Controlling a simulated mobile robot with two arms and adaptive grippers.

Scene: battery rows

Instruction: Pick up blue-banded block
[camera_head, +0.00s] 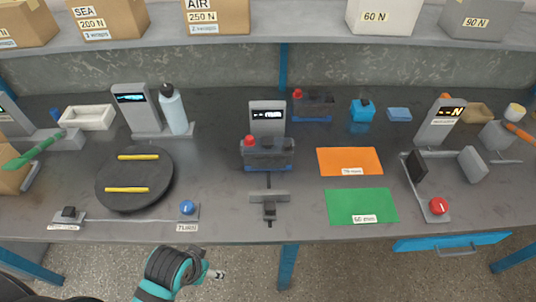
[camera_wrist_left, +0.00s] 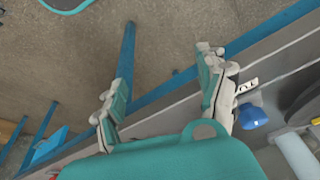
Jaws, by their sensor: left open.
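A dark block with a blue band along its bottom and a red cap (camera_head: 267,153) stands in front of the grey display post (camera_head: 267,117) at the middle of the bench. A similar dark block with a red cap and a blue lower edge (camera_head: 313,106) stands farther back, to its right. My left gripper (camera_head: 214,272) is below the bench's front edge, left of centre, apart from both blocks. In the left wrist view its fingers (camera_wrist_left: 163,98) are spread with nothing between them. My right gripper is not in view.
A round dark turntable (camera_head: 135,180) with yellow bars lies left, with a blue knob (camera_head: 187,207) near the front edge. A small grey fixture (camera_head: 269,203) stands before the middle block. Orange (camera_head: 349,160) and green mats (camera_head: 361,204) lie right. Boxes line the shelf above.

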